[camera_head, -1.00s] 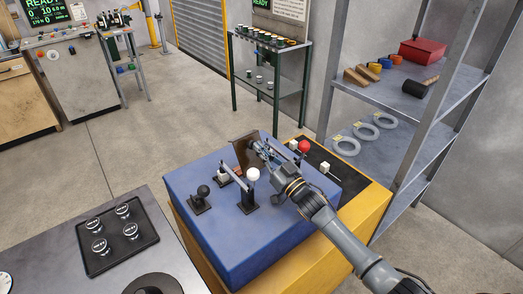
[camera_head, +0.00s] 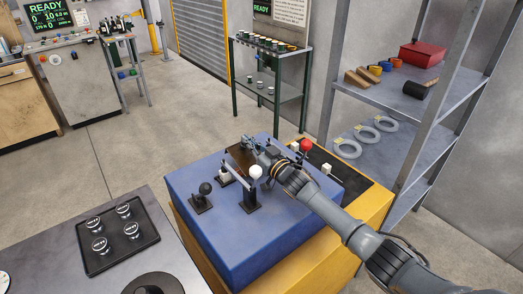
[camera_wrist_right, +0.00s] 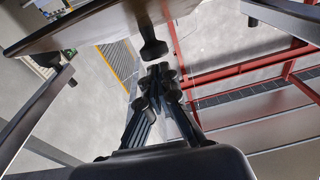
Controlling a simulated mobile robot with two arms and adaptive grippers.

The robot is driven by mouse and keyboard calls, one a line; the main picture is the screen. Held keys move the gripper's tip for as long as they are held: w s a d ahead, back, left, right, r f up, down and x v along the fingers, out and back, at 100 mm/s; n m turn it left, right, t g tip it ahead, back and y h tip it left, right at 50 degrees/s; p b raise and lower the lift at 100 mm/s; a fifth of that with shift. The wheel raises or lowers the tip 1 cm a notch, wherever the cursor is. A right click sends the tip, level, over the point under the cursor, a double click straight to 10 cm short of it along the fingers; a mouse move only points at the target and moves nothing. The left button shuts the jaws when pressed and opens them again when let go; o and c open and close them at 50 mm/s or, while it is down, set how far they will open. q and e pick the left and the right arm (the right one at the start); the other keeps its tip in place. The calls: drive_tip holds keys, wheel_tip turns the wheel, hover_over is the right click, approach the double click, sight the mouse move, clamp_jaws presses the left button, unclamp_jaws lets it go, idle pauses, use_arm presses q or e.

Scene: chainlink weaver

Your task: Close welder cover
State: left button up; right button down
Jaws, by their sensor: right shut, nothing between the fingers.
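The welder is a blue box (camera_head: 215,235) on a yellow base. Its cover is a brown panel (camera_head: 238,160) at the back of the blue top, tilted and partly hidden by my right gripper. My right gripper (camera_head: 248,143) is shut and empty at the panel's upper right edge. In the right wrist view the shut fingers (camera_wrist_right: 160,82) are just below a black knob (camera_wrist_right: 153,48). The knob is beside the underside of a brown panel (camera_wrist_right: 85,28), which looks like the cover. I cannot tell whether the fingers touch it. My left gripper is not in view.
On the blue top stand a black-knobbed lever (camera_head: 204,190) and a white-knobbed lever (camera_head: 256,173). A grey shelf (camera_head: 385,97) rises close on the right. Grey floor is open at the left.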

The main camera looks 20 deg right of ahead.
drive_tip(key=shift+w+a+r+g, duration=0.1)
drive_tip(key=shift+w+r+g, duration=0.1)
drive_tip(key=shift+w+g, duration=0.3)
drive_tip(key=shift+a+f+p, duration=0.1)
drive_tip(key=shift+f+p, duration=0.2)
drive_tip(key=shift+w+a+f+p, duration=0.15)
drive_tip(key=shift+w+f+p, duration=0.15)
drive_tip(key=shift+p, duration=0.1)
drive_tip(key=shift+w+f+g, duration=0.1)
drive_tip(key=shift+w+g, duration=0.1)
drive_tip(key=shift+g, duration=0.2)
drive_tip(key=shift+w+a+f+g+h+p, duration=0.1)
drive_tip(key=shift+w+f+g+h+p, duration=0.15)
drive_tip(key=shift+f+g+p, duration=0.2)
drive_tip(key=shift+f, duration=0.1)
